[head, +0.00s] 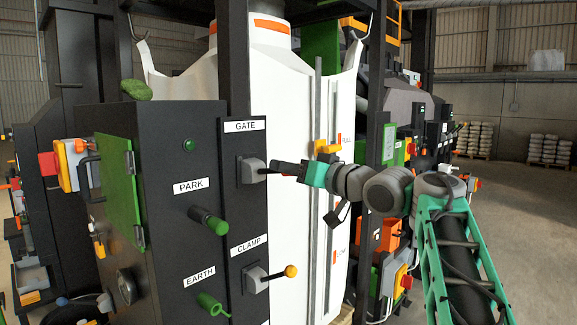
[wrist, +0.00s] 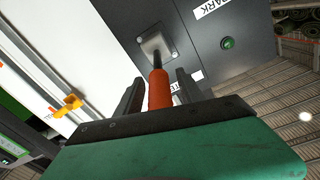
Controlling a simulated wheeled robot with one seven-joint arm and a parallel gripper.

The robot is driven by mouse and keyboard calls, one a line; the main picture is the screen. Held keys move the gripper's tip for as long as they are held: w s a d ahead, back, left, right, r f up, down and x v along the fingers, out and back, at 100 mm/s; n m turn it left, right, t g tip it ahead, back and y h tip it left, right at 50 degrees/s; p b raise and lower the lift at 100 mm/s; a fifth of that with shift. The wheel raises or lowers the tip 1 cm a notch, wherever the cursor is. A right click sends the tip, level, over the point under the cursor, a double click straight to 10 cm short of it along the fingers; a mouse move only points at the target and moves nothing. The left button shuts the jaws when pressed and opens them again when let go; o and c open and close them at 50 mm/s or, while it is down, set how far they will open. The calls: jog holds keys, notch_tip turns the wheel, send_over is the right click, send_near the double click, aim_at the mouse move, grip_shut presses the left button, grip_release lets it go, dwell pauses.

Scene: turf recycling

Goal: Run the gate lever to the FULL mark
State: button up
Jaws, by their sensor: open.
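The gate lever's grey mount (head: 252,171) sits on a black panel under a GATE label (head: 245,126). Its dark rod sticks out to the right, toward my gripper (head: 284,168). In the wrist view, the lever's orange-red grip (wrist: 159,90) lies between the two open fingers of my gripper (wrist: 159,93), with a gap at each side. In the head view the gripper hides that grip. A yellow pointer (head: 326,148) is on the upright scale on the white bag; it also shows in the wrist view (wrist: 70,105). Small orange marks stand beside the scale, their lettering too small to read.
Below are a CLAMP lever with a yellow knob (head: 290,271), a PARK handle with a green end (head: 217,226) and a green EARTH handle (head: 211,304). A green lamp (head: 189,144) is on the cabinet. The big white bag (head: 285,80) hangs close behind my gripper.

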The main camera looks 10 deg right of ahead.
jog(key=shift+w+a, duration=0.1)
jog(key=shift+w, duration=0.05)
grip_shut()
dwell(0.4)
dwell(1.0)
